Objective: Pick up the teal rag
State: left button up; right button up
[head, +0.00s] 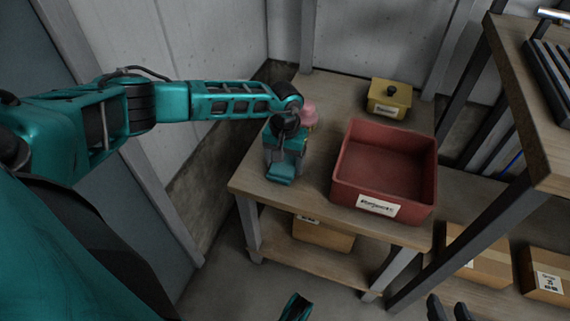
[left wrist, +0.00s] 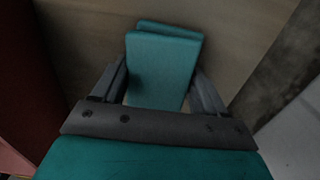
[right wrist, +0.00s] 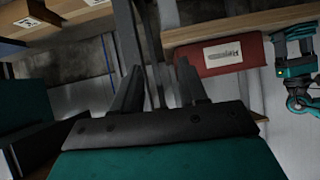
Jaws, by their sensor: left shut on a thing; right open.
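The teal rag (head: 280,180) is a folded block at the left front part of the wooden table, below my left wrist. In the left wrist view the rag (left wrist: 160,65) sits between the two fingers of my left gripper (left wrist: 160,85), which is shut on it. The wooden top shows just behind the rag; I cannot tell whether the rag still touches it. In the head view my left gripper (head: 284,160) points down at the table. My right gripper (right wrist: 158,85) is open and empty, away from the table; its dark fingertips show at the head view's bottom edge.
A red bin (head: 348,165) with a label stands right of the rag. A yellow box (head: 388,98) with a black knob is at the back. A pink object (head: 309,112) is partly hidden behind my left wrist. A shelf frame (head: 470,235) stands at the right.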

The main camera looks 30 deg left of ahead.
pick_arm(q)
jog(key=c, duration=0.4)
jog(key=shift+o, duration=0.2)
notch_tip(320, 180, up, 20)
jog(key=p, duration=0.5)
pick_arm(e)
jog(key=shift+s+d+r+h, duration=0.15)
jog(key=shift+d+r, duration=0.2)
jog(key=shift+r, duration=0.35)
jog(key=shift+s+d+r+h, duration=0.15)
jog(key=shift+d+r, duration=0.15)
jog(key=shift+r, duration=0.35)
